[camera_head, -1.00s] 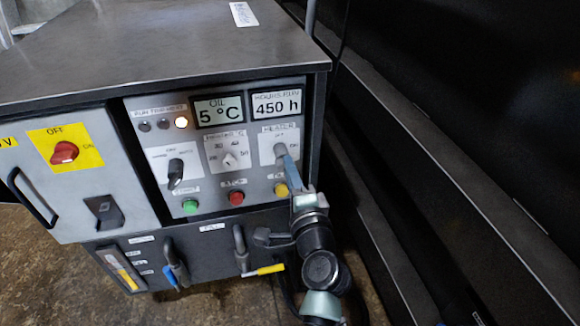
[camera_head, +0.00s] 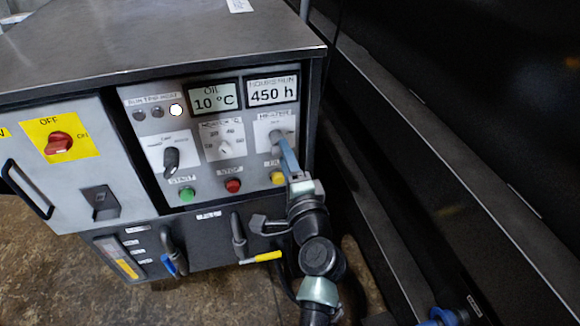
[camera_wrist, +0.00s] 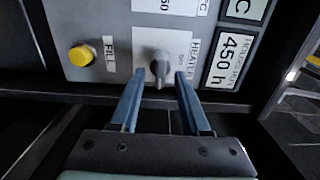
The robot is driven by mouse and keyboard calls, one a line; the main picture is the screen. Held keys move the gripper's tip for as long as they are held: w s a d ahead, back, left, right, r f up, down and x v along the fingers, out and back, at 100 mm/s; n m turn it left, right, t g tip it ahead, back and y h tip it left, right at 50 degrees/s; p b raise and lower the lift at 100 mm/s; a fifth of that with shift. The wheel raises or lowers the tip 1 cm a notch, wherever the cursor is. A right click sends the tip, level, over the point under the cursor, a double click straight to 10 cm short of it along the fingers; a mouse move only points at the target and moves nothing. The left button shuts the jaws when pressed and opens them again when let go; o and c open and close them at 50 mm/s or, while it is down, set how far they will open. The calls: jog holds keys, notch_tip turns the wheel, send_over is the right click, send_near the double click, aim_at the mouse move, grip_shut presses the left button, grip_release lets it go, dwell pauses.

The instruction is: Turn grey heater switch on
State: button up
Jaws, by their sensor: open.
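The grey heater switch (camera_wrist: 159,67) is a small rotary knob on a white plate labelled HEATER, on the right side of the control panel. In the wrist view it sits just beyond and between the tips of my gripper (camera_wrist: 159,80). The two blue fingers are apart, one on each side of the knob; I cannot tell whether either touches it. In the head view my gripper (camera_head: 281,142) reaches up to the heater plate from below right and partly hides the switch (camera_head: 275,135).
Above the switch are displays reading 10 °C (camera_head: 213,98) and 450 h (camera_head: 272,92). A yellow FILL button (camera_wrist: 106,55), a red stop button (camera_head: 233,186) and a green start button (camera_head: 187,194) sit nearby. A dark wall (camera_head: 440,120) stands close on the right.

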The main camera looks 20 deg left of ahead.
jog(key=p+v, duration=0.2)
jog(key=v, duration=1.1)
jog(key=shift+w, duration=0.1)
